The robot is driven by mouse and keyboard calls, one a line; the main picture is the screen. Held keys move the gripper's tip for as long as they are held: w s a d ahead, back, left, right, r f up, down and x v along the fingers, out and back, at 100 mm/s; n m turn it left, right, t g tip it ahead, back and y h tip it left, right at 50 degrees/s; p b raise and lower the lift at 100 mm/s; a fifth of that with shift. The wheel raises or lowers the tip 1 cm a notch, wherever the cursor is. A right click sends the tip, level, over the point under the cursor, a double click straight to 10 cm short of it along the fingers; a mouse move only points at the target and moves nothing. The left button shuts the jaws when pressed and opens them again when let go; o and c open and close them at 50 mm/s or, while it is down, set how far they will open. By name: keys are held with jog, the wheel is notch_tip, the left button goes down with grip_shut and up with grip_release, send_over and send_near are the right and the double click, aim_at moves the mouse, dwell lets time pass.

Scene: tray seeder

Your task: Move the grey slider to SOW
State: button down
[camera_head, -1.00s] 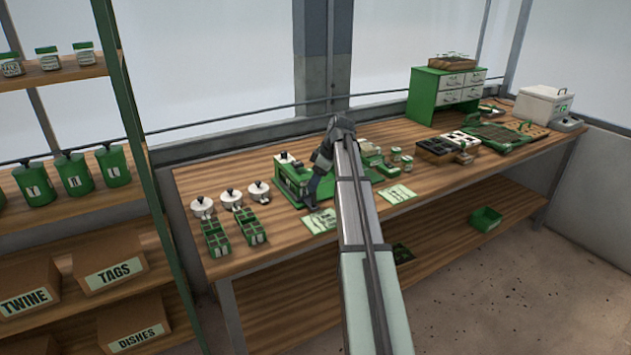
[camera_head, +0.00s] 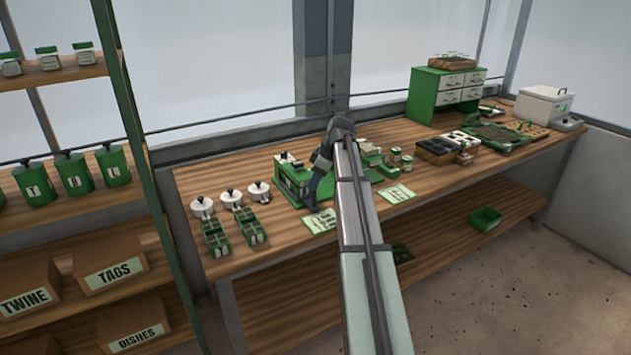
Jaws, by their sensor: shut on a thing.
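The green tray seeder (camera_head: 284,173) stands on the wooden bench, left of my arm. My gripper (camera_head: 312,206) is at the seeder's front side, pointing down, with its fingers close to the seeder's front edge. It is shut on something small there. The grey slider and the SOW mark cannot be made out at this size; my gripper and arm cover that part of the seeder.
Several white lidded pots (camera_head: 231,199) and small green cell trays (camera_head: 215,239) stand left of the seeder. Printed cards lie in front (camera_head: 320,221) and to the right (camera_head: 396,194). Jars (camera_head: 407,163) stand behind my arm's right side.

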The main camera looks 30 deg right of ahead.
jog(key=d, duration=2)
jog(key=c, duration=0.9)
grip_release()
jog(key=v, duration=1.4)
jog(key=shift+f, duration=0.1)
